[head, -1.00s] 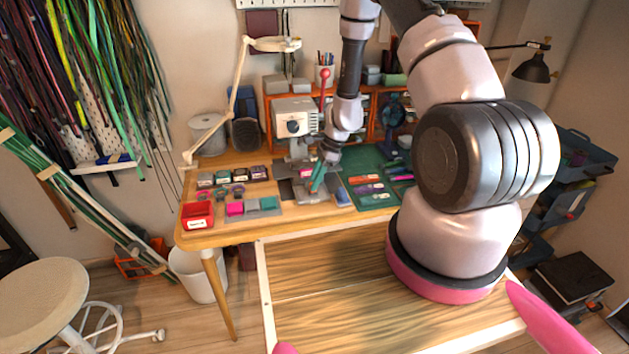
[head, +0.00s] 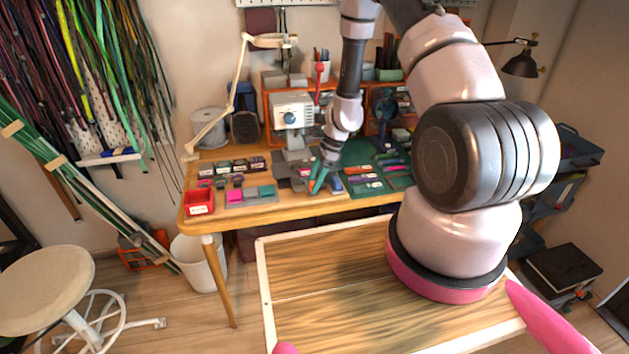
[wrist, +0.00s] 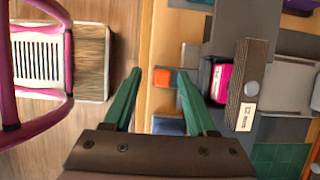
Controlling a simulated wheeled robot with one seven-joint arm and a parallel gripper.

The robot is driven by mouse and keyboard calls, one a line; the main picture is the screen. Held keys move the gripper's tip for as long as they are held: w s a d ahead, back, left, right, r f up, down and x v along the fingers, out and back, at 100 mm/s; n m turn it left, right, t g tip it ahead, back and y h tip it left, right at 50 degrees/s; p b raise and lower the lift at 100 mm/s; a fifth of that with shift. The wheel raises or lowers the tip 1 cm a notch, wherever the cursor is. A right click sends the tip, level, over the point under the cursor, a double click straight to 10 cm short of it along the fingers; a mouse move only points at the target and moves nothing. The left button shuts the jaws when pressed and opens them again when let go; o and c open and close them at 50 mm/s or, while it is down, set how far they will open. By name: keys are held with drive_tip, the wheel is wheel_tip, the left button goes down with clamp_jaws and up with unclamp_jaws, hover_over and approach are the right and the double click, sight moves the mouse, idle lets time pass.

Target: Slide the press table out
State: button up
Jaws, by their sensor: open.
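The press (head: 293,112), a pale machine with a dial and a red lever, stands on the workbench. A dark grey plate (head: 282,168) at its foot looks like the press table; my gripper partly hides it. In the wrist view a grey plate (wrist: 245,28) lies right of the fingers, with a block (wrist: 247,85) labelled "12 mm" and a pink piece (wrist: 220,82) beside it. My gripper (head: 318,188) is open, its teal fingers over the bench's front. In the wrist view a small orange piece (wrist: 162,78) shows between the fingertips (wrist: 160,75); I cannot tell whether they touch it.
A red tray (head: 199,203) and small coloured swatches (head: 250,193) lie left of my gripper. A green mat (head: 375,150) with small tools lies to the right. The wooden bench edge (head: 270,215) runs in front. A stool (head: 45,285) stands at lower left.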

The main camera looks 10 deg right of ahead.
drive_tip(key=v, duration=1)
drive_tip(key=shift+d+r, duration=0.25)
drive_tip(key=shift+r, duration=0.05)
drive_tip(key=shift+r, duration=0.1)
drive_tip(key=s+a+r+n+t, duration=0.1)
drive_tip(key=s+r+n+t, duration=0.2)
drive_tip(key=r, duration=1)
drive_tip(key=s+r+n, duration=0.2)
drive_tip(key=r+n, duration=0.2)
drive_tip(key=r, duration=0.9)
drive_tip(key=s+d+r+n+t+h, duration=0.2)
drive_tip(key=s+r+n+t, duration=0.2)
drive_tip(key=s+r, duration=1)
drive_tip(key=s+n, duration=0.2)
drive_tip(key=s, duration=0.1)
drive_tip(key=shift+s+n, duration=0.2)
drive_tip(key=shift+n, duration=0.2)
